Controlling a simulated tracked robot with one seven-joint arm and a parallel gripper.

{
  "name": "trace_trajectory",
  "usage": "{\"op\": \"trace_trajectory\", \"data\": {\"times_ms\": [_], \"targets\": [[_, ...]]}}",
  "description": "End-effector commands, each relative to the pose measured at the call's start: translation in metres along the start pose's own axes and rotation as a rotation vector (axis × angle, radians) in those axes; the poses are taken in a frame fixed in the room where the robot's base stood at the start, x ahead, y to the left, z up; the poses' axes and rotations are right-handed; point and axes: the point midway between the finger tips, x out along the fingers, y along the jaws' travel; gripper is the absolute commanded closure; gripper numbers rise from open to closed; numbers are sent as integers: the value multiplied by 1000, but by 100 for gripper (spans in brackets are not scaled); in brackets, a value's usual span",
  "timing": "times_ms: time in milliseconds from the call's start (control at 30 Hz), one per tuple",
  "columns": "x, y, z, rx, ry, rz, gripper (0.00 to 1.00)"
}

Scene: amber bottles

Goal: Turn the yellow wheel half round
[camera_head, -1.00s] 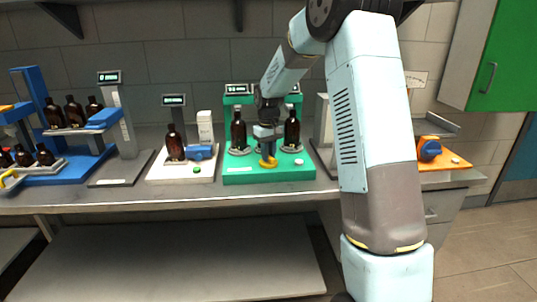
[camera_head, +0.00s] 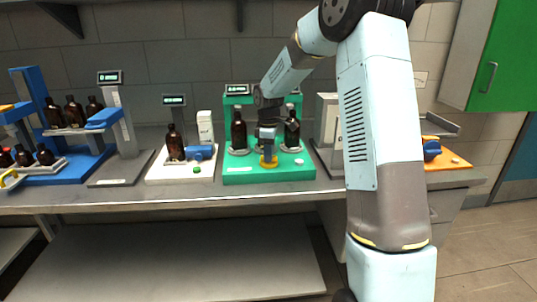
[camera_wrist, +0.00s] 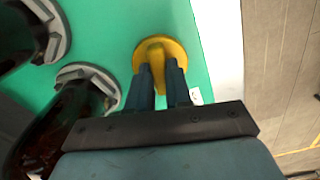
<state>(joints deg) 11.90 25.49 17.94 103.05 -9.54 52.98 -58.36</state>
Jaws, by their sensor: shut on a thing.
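The yellow wheel (camera_wrist: 154,45) lies on the green base (camera_wrist: 92,22) of the station and shows in the wrist view as a round disc with a raised bar across it. In the head view the wheel (camera_head: 268,163) is at the front of the green base (camera_head: 235,177), between two amber bottles. My gripper (camera_head: 268,157) is above the wheel, pointing down. In the wrist view my gripper's fingers (camera_wrist: 160,72) are closed on either side of the wheel's raised bar. The far edge of the disc is visible; its near part is hidden by the fingers.
Amber bottles (camera_head: 239,128) (camera_head: 291,130) stand on grey holders close to either side of my gripper. A white base (camera_head: 160,176) with a bottle and a blue part is to the left. An orange base (camera_head: 446,163) is at the right.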

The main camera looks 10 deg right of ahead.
Motion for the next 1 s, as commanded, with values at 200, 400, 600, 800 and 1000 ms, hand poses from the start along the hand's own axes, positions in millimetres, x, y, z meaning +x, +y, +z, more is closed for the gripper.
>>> {"op": "trace_trajectory", "data": {"times_ms": [200,400,600,800,1000], "targets": [[-2,2,0,-128,2,6,100],[-2,2,0,-198,1,6,100],[-2,2,0,-226,1,7,100],[-2,2,0,-230,1,7,100],[-2,3,1,-228,1,7,79]]}}
